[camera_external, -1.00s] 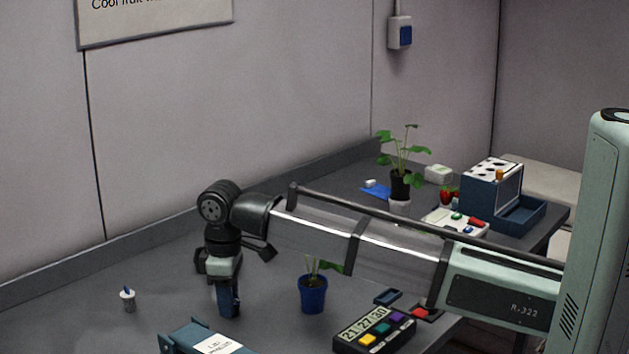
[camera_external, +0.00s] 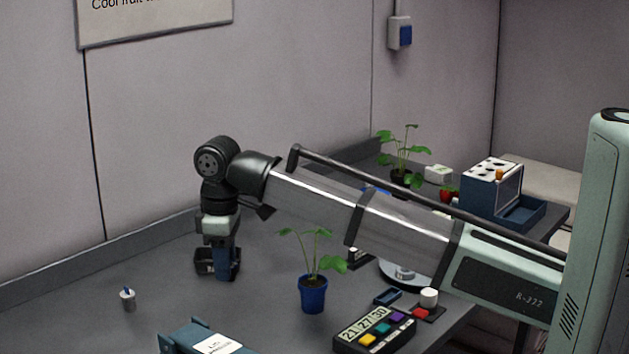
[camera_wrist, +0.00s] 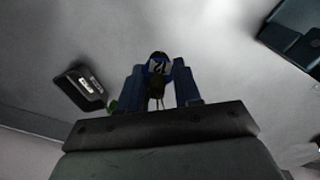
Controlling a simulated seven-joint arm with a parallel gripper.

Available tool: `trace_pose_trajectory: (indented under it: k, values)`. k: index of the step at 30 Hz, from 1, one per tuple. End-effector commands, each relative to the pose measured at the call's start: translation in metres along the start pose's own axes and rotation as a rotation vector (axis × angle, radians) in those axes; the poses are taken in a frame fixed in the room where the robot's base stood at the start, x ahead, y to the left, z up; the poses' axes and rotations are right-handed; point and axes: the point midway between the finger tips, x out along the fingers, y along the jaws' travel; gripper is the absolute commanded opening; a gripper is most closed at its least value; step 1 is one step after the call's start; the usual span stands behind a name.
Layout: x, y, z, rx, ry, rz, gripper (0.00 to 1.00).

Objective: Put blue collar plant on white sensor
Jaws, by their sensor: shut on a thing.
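A leafy plant in a blue pot (camera_external: 313,293) stands upright on the table, apart from my gripper. A white cylinder (camera_external: 429,296), possibly the white sensor, stands at the right.
A keypad box (camera_external: 374,330) and a blue case (camera_external: 205,340) lie at the front. A small grey cup (camera_external: 128,300) stands left. A round metal plate (camera_external: 402,272) is partly behind my arm. Another plant (camera_external: 402,160) and a blue rack (camera_external: 490,185) stand at the back.

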Motion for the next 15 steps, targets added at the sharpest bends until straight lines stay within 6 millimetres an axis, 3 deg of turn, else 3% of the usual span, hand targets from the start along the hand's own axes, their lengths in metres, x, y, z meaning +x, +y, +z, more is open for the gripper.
trace_pose_trajectory:
  k: [4, 11, 15]
  values:
    - [-0.014, 0.000, -0.001, 0.000, 0.001, 0.000, 0.04]
    - [-0.019, 0.002, 0.000, 0.002, 0.000, 0.000, 0.04]
    - [-0.020, 0.019, -0.001, 0.024, 0.000, 0.000, 0.04]
